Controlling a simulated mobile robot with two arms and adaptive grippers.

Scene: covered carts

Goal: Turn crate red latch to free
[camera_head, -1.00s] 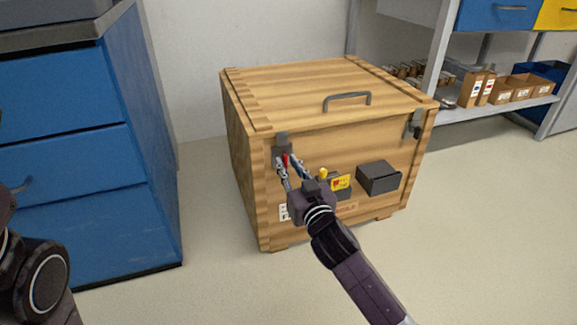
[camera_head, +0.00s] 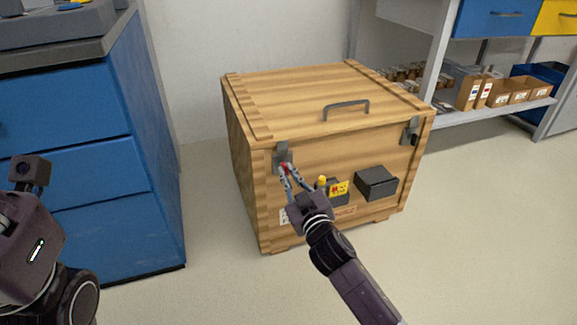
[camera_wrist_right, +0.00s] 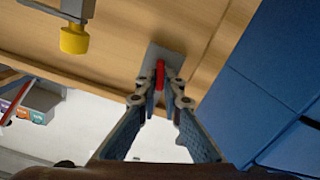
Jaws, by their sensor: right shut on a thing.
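The wooden crate (camera_head: 262,182) stands on the floor with its lid closed and a grey handle (camera_head: 346,109) on top. The red latch (camera_head: 284,167) is on a grey plate at the upper left of the crate's front; it also shows in the right wrist view (camera_wrist_right: 160,75). My right gripper (camera_head: 286,172) is at the latch, its fingers closed on the red part from both sides in the right wrist view (camera_wrist_right: 161,92). The fingers partly hide the latch and its plate. My left arm shows at the left edge, but its gripper fingers are out of frame.
A second grey latch (camera_head: 410,131) is at the crate's upper right front. A yellow knob (camera_head: 322,181), a yellow tag (camera_head: 340,188) and a dark box (camera_head: 376,183) are on the front. Blue drawers (camera_head: 90,180) stand left, shelving right. The floor in front is clear.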

